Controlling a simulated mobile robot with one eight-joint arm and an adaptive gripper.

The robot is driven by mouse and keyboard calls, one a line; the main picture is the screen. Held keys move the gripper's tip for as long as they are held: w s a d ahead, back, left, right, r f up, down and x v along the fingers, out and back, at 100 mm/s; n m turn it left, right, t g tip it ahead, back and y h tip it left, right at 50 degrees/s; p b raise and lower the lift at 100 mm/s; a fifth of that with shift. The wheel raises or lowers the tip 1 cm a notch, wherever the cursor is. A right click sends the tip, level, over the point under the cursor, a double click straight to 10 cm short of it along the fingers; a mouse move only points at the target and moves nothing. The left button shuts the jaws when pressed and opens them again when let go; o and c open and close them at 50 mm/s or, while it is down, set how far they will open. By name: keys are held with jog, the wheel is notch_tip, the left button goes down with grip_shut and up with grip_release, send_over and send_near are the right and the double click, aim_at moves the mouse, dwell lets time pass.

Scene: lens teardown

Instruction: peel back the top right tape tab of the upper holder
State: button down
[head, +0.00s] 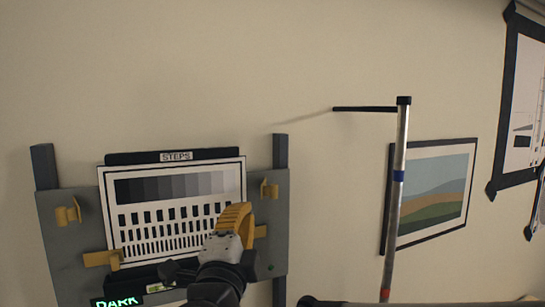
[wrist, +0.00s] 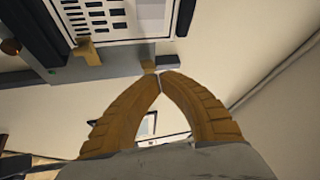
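The upper holder is a grey board (head: 60,265) on the wall with a white STEPS chart (head: 106,200) on it. The top right tape tab (head: 268,190) is yellow and stands out from the board, clear of the chart's edge. The top left tab (head: 68,212) looks similar. The lower left tab (head: 100,259) lies across the chart's edge; the lower right tab (head: 260,231) is partly hidden by my gripper. My gripper (head: 246,207) is in front of the chart's lower right.
A silver pole (head: 395,205) with a black side arm stands right of the board. A framed landscape picture (head: 433,195) hangs behind it. A black-edged chart (head: 523,105) is at the far right. A green DARK display (head: 117,301) is at lower left.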

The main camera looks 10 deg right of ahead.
jog(key=s+m+g+h+p, duration=0.2)
jog(key=m+g+h+p, duration=0.1)
jog(key=m+g+h, duration=0.1)
jog(key=p, duration=0.4)
send_near(276, 195)
jog(key=shift+m, duration=0.3)
jog(key=x, duration=0.8)
